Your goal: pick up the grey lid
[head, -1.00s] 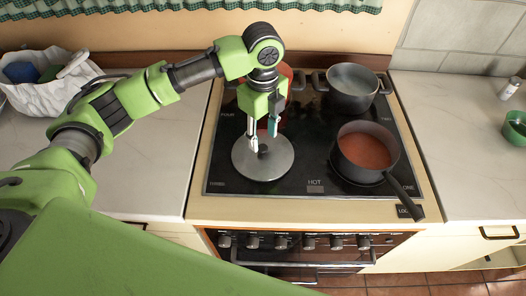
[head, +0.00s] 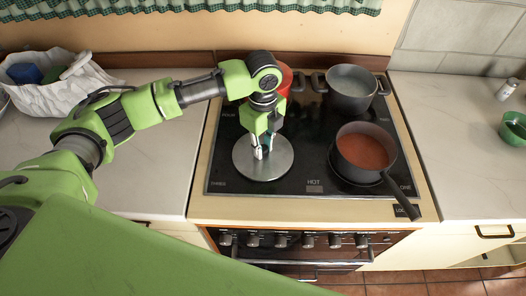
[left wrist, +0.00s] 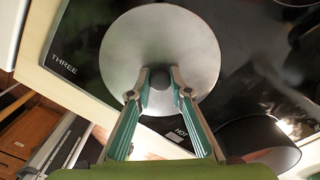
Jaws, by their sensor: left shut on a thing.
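The grey lid (head: 246,166) is a round, flat disc with a dark knob at its centre. It lies at the front left of the black cooktop in the head view. My left gripper (head: 262,154) points down over the lid's middle, its fingers closed on the knob. In the left wrist view the lid (left wrist: 150,45) fills the upper middle, and the dark knob (left wrist: 160,79) sits between the two fingertips of the gripper (left wrist: 160,92). I cannot tell any gap between the lid and the cooktop. My right gripper is not in view.
A pan of red soup (head: 366,153) stands right of the lid, its handle pointing to the front right. A dark pot (head: 351,101) stands behind it. A red-orange pot (head: 285,82) is partly hidden behind my left arm. The right counter (head: 450,150) is mostly clear.

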